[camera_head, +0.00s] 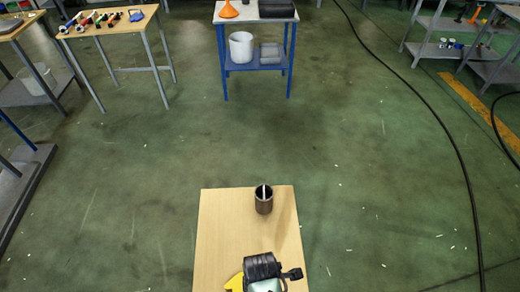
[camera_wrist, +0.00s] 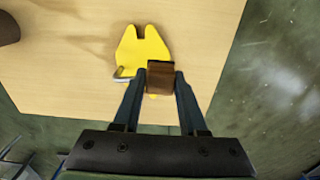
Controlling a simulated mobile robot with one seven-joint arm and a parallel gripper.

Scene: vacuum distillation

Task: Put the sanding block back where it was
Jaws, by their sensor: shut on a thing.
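A brown block (camera_wrist: 160,78), which looks like the sanding block, sits between the two fingers of my gripper (camera_wrist: 161,74) in the wrist view. The gripper is shut on it. The block is over the pale wooden table (camera_wrist: 70,85), close to the table's edge, and overlaps the lower part of a yellow notched piece (camera_wrist: 143,48). I cannot tell whether the block touches the table or the yellow piece. In the head view my arm's end covers the block, and only a bit of the yellow piece (camera_head: 234,283) shows beside it.
A dark cup (camera_head: 264,203) with a pale stick in it stands on the table, also partly seen in the wrist view (camera_wrist: 8,28). The table top between cup and arm is clear. A blue-legged cart (camera_head: 256,62) and a tool table (camera_head: 112,26) stand farther off. Cables cross the floor at right.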

